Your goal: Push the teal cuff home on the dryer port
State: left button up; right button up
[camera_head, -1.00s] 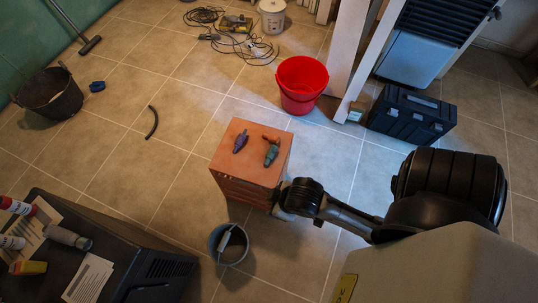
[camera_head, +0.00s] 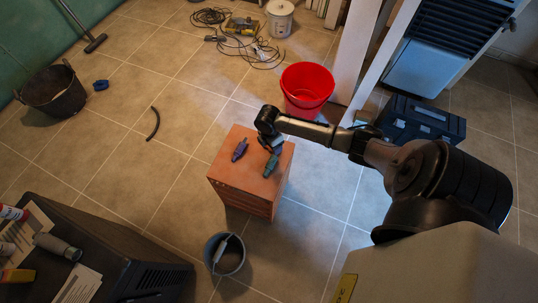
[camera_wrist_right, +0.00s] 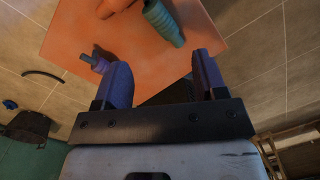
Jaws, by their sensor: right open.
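A teal cuff (camera_head: 271,166) lies on the orange top of a small cabinet (camera_head: 226,168); it also shows at the top of the right wrist view (camera_wrist_right: 163,20). A purple cuff-like piece (camera_head: 240,150) lies to its left, partly hidden behind a finger in the right wrist view (camera_wrist_right: 96,61). My right gripper (camera_wrist_right: 160,66) is open and empty above the cabinet top, its fingers pointing toward the teal cuff and apart from it. In the head view the gripper (camera_head: 274,147) is by the cuff's far end and hides part of it. I cannot make out the dryer port. My left gripper is not in view.
A grey bucket (camera_head: 225,261) stands in front of the cabinet, and a red bucket (camera_head: 306,85) behind it. A black toolbox (camera_head: 425,122) is at right. A dark unit (camera_head: 100,245) fills the lower left. The tiled floor left of the cabinet is mostly clear.

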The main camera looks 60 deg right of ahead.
jog(key=a+n, duration=0.1)
jog(key=n, duration=0.2)
jog(key=n+b, duration=0.2)
jog(key=b, duration=0.1)
send_over(272, 160)
jog(key=f, duration=0.7)
jog(key=shift+w+a+f, duration=0.2)
jog(key=shift+f, duration=0.05)
jog(key=shift+d+f, duration=0.1)
jog(key=shift+f, duration=0.45)
jog(key=shift+s+d+f+b, duration=0.1)
jog(key=shift+f+b, duration=0.7)
jog(key=shift+f, duration=0.55)
jog(key=shift+s+f+b, duration=0.1)
jog(key=shift+f+b, duration=0.7)
jog(key=shift+f, duration=0.5)
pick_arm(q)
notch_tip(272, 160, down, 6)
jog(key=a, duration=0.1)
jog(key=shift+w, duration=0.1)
pick_arm(e)
jog(key=shift+c, duration=0.4)
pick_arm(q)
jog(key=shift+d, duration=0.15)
pick_arm(e)
jog(key=c, duration=1.1)
